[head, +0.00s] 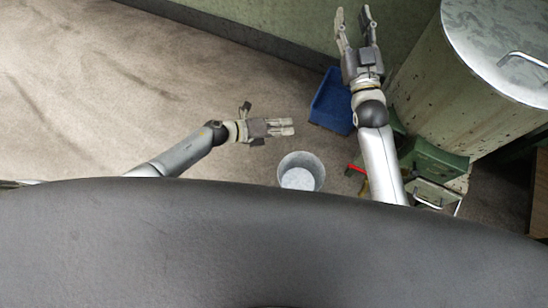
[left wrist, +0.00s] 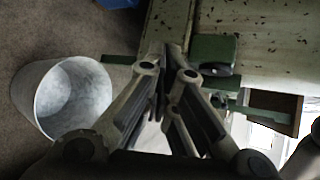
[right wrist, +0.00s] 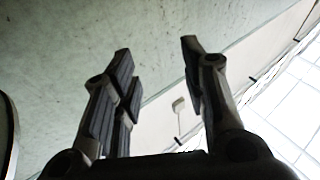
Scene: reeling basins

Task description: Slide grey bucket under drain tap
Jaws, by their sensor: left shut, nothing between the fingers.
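The grey bucket (head: 301,172) stands upright and open on the floor, close in front of my body. It also shows at the left of the left wrist view (left wrist: 65,98). A small red lever with a yellowish part (head: 356,169) lies right of the bucket, partly hidden by my right arm; it may be the drain tap, but I cannot tell. My left gripper (head: 290,127) is shut and empty, a little beyond the bucket in the head view and not visibly touching it. My right gripper (head: 353,12) is open and empty, raised near the green wall.
A large greenish vat (head: 440,75) with a metal lid (head: 505,40) stands at the right on a green base (head: 435,160). A blue tray (head: 331,100) lies beyond the bucket, beside my right arm. The floor (head: 120,90) at left is clear.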

